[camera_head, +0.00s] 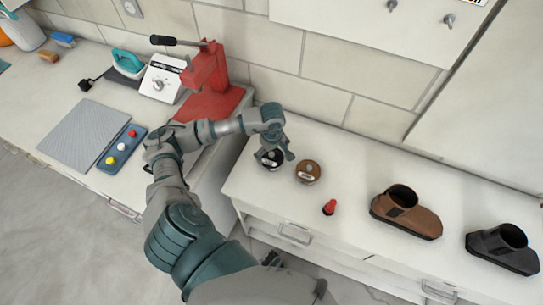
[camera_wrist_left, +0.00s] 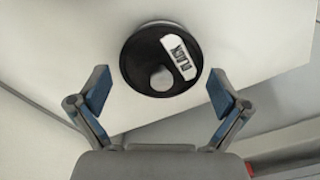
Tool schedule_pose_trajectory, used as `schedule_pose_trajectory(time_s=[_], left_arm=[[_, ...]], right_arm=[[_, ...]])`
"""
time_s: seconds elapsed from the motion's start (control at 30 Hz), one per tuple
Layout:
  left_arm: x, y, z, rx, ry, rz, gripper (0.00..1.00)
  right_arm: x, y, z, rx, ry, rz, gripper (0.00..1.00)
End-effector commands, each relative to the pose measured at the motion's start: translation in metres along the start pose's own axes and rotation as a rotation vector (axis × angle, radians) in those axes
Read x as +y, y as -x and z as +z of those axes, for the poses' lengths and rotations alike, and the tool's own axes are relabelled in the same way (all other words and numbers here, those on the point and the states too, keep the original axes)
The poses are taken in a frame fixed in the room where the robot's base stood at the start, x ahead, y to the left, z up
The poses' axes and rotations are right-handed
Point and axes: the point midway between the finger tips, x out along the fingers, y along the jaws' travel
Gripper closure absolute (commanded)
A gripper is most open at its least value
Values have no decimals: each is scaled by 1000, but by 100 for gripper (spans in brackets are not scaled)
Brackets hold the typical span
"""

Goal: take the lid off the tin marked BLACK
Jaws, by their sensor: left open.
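The tin marked BLACK (camera_head: 271,158) stands on the white cabinet top, partly hidden under my left gripper in the head view. In the left wrist view its round black lid (camera_wrist_left: 143,72) shows, with a white BLACK label (camera_wrist_left: 179,57) and a grey round knob (camera_wrist_left: 161,78). The lid sits on the tin. My left gripper (camera_wrist_left: 162,92) is open, its two blue-padded fingers on either side of the lid's near edge and apart from it. In the head view the left gripper (camera_head: 275,154) is over the tin. My right gripper is not in view.
A brown-lidded tin (camera_head: 308,171) stands close to the right of the black one. A red press (camera_head: 207,80) stands at the left.

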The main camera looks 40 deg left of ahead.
Motion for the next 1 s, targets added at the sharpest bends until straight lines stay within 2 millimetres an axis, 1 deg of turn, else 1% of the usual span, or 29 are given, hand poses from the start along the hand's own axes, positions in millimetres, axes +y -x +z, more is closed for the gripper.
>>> schedule_pose_trajectory(time_s=[0.07,0.23,0.27,0.3,0.37,0.4,0.43,0.5,0.6,1.0], left_arm=[[0,-4,-1,-1,1,0,0],[-1,-5,-5,-3,2,1,0],[-2,-5,-5,-3,2,1,3],[-2,-5,-5,-3,2,1,12],[-2,-6,-5,-4,2,1,28],[-2,-6,-5,-4,2,1,38],[-2,-6,-5,-4,2,1,44],[-1,-6,-5,-3,2,0,48],[-1,-7,-5,-3,2,-2,52],[-2,-9,-3,-8,0,-5,53]], right_arm=[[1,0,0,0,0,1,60],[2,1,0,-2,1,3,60],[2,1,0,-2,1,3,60],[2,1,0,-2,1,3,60],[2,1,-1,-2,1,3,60],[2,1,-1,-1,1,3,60],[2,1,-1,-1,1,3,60],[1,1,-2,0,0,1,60],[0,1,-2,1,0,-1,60],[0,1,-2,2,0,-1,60]])
